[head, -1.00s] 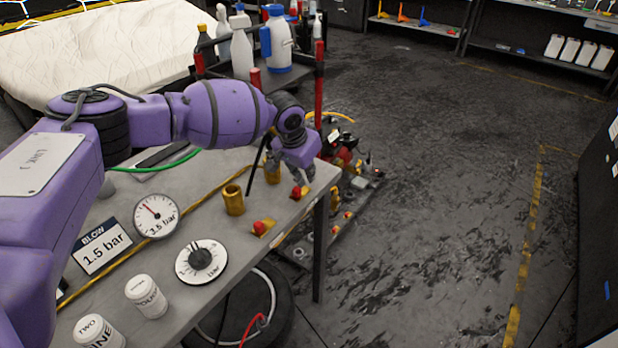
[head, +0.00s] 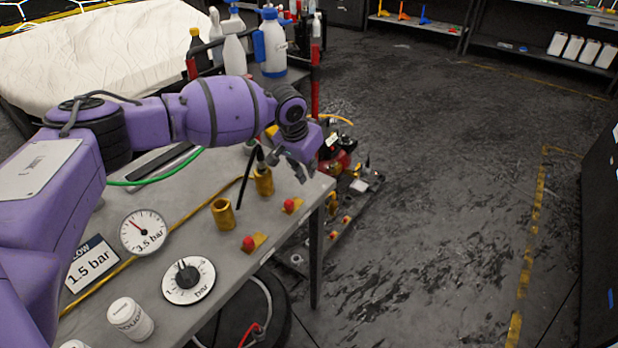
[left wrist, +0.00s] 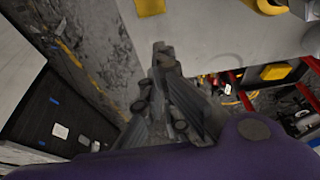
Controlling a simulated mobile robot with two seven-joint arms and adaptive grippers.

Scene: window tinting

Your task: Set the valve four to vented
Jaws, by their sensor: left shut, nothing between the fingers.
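Two small brass valves with red knobs sit on the grey bench near its front edge, the nearer one (head: 249,243) and the farther one (head: 290,205). No number can be read on either, so I cannot tell which is valve four. My left gripper (head: 302,176) is shut and empty, just beyond and above the farther red knob, apart from it in the head view. In the left wrist view its fingers (left wrist: 158,62) are closed beside the bench edge. My right gripper is not in view.
Two brass cups (head: 222,215) (head: 264,182) stand beside the valves. A round gauge (head: 143,232), a black dial (head: 188,280) and a white jar (head: 130,318) are on the bench. A cart with bottles (head: 272,45) stands behind. The floor at right is open.

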